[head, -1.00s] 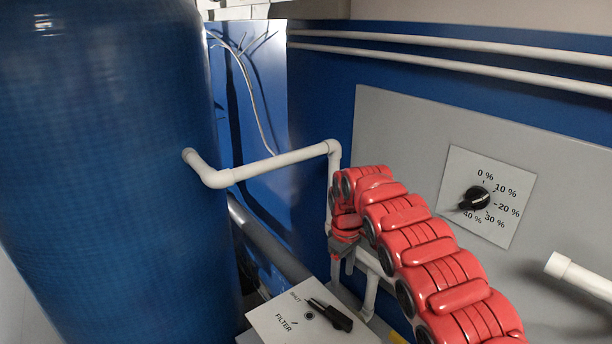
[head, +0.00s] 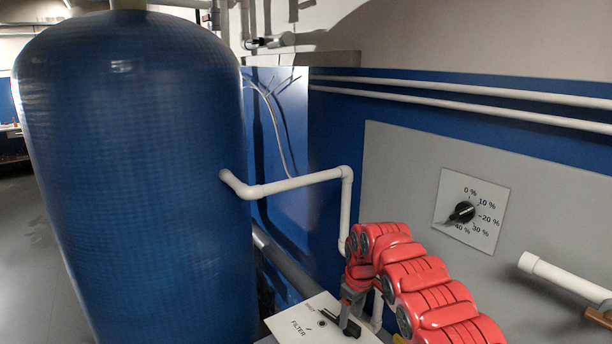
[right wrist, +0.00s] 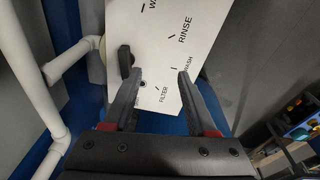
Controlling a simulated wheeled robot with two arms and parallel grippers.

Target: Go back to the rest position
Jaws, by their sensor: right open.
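My right gripper (head: 352,306) hangs beside the black handle (head: 340,324) of the white valve panel marked FILTER (head: 291,328). In the right wrist view, the jaws (right wrist: 160,76) are apart with nothing between them but the view of the panel (right wrist: 152,40), which also bears RINSE and WASH marks. The black handle (right wrist: 125,62) shows just outside the left finger; I cannot tell whether they touch. My left gripper is not in view.
A large blue tank (head: 140,170) fills the left. A white pipe (head: 300,182) runs from it toward my right arm. Open floor (head: 30,250) lies at far left.

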